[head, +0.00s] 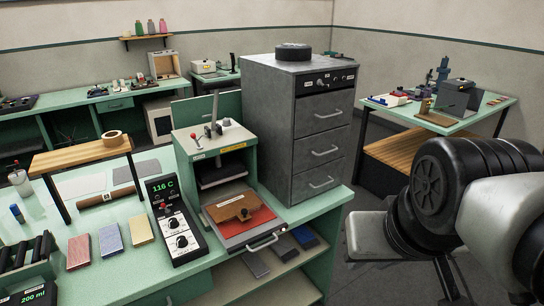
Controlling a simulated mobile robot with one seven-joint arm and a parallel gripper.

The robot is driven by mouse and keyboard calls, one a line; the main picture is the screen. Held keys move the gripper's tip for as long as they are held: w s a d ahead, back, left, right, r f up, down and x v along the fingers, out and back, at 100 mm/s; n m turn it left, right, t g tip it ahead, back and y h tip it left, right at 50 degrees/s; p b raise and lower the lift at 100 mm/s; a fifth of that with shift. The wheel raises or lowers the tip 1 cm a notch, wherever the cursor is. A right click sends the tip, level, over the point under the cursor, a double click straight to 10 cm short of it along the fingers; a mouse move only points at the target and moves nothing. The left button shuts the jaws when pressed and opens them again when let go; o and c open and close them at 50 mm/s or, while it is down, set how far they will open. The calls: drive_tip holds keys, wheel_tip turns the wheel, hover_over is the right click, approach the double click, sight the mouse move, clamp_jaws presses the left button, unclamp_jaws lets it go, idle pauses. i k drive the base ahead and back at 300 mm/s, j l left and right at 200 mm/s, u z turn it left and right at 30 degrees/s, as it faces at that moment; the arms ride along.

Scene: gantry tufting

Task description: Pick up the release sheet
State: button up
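Two thin flat sheets lie side by side on the green bench at the left: a white sheet (83,185) and a grey sheet (127,172). Either could be the release sheet; I cannot tell which. Both lie flat, partly behind or under a small wooden-topped stand. A heated press (212,139) stands to their right, with its tray (236,243) out. The tray holds a red layer and a brown piece with a small block on top. My arm shows at the right edge, apart from the bench. I cannot make out my gripper's fingers.
The wooden stand (82,155) bears a tape roll (112,138). A control box (174,222) reads 116 C. Coloured blocks (110,241), a brown strap (108,197) and a rack of dark rollers (25,250) crowd the bench.

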sight(239, 205)
drive_tip(key=i+u, duration=0.4)
drive_tip(key=i+l+u, duration=0.2)
drive_tip(key=u, duration=0.15)
drive_tip(key=i+l+u, duration=0.25)
drive_tip(key=i+u, duration=0.15)
